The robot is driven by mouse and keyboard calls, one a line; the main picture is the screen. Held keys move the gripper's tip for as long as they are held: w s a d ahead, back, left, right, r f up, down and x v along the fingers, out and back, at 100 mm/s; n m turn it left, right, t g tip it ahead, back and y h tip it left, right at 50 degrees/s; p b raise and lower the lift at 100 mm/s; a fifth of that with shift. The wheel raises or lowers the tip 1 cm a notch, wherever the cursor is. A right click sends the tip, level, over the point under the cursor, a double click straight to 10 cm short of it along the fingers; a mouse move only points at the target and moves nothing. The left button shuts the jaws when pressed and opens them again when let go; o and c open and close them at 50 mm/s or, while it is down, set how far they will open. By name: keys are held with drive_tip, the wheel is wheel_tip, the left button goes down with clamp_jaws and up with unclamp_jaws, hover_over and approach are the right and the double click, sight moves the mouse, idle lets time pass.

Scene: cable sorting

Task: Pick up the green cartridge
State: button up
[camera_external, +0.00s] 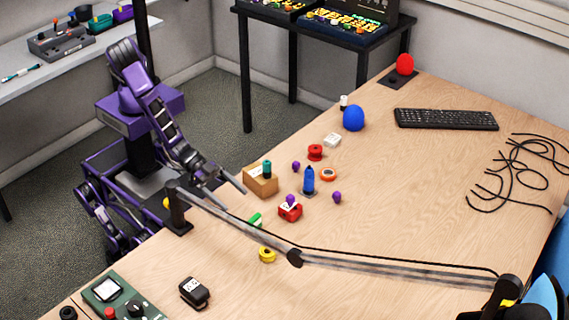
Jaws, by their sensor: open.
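A small green piece (255,219), which looks like the green cartridge, lies on the wooden table near its left edge. My gripper (235,200) is open and empty. In this view its fingertips are above and to the left of the green piece, apart from it. Its height over the table is hard to tell.
A cardboard box (262,182) with a teal cylinder (267,168) stands right beside my gripper. A red block (290,212), a blue bottle (309,180) and a yellow spool (267,254) are nearby. A taut dark cable (400,260) crosses the table. Free room lies right of centre.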

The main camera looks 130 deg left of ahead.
sight(257, 220)
drive_tip(key=x, duration=0.8)
drive_tip(key=shift+f, duration=0.1)
drive_tip(key=shift+f+b+x, duration=0.1)
drive_tip(key=shift+b+x, duration=0.05)
drive_tip(key=shift+x, duration=1.15)
drive_tip(key=shift+f+b+x, duration=0.15)
drive_tip(key=shift+x, duration=1.15)
drive_tip(key=shift+s+a, duration=0.15)
drive_tip(key=c, duration=1.4)
